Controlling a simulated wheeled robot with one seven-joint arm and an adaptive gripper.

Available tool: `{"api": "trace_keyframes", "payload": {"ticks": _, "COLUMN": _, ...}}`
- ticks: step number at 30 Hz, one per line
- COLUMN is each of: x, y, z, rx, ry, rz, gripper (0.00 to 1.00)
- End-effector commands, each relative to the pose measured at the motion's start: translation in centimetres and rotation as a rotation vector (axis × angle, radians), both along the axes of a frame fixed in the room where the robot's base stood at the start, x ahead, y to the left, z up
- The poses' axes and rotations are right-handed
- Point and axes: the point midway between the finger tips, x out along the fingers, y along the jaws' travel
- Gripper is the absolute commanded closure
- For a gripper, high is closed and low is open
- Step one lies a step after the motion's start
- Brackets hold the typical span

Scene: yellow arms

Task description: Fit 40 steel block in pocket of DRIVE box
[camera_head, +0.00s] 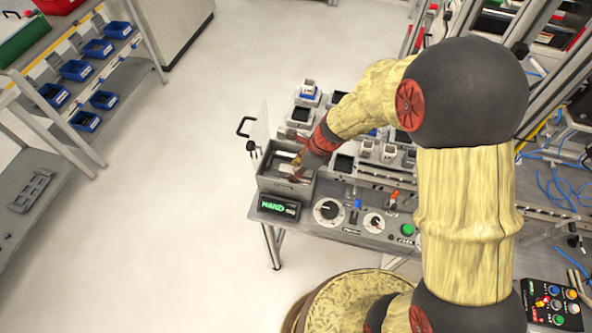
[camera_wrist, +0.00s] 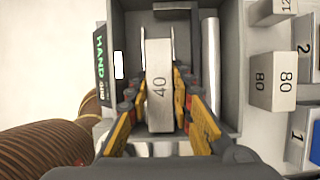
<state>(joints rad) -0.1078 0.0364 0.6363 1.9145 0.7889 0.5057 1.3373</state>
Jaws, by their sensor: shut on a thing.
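The steel block marked 40 (camera_wrist: 160,60) stands between the two yellow-padded fingers of my gripper (camera_wrist: 160,100) in the wrist view. My gripper is shut on it. The block is over or inside a grey open box (camera_wrist: 232,60); its height above the floor of the box is unclear. In the head view, my gripper (camera_head: 297,163) reaches down into the same grey box (camera_head: 284,186), and the block cannot be made out there. I cannot read a DRIVE label in either view.
A bright metal rod (camera_wrist: 211,70) lies along the right side inside the box. A block marked 80 (camera_wrist: 272,82) stands outside to the right. A black sign with green letters (camera_head: 279,207) and a control panel (camera_head: 365,222) are in front. Open floor lies left.

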Motion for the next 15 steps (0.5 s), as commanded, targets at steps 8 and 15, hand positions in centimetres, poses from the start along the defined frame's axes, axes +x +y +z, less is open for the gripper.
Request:
{"api": "trace_keyframes", "payload": {"ticks": 8, "x": 0.02, "y": 0.00, "z": 0.05, "rx": 0.000, "ry": 0.000, "rz": 0.000, "gripper": 0.63}}
{"api": "trace_keyframes", "payload": {"ticks": 15, "x": 0.04, "y": -0.02, "z": 0.03, "rx": 0.000, "ry": -0.001, "rz": 0.000, "gripper": 0.57}}
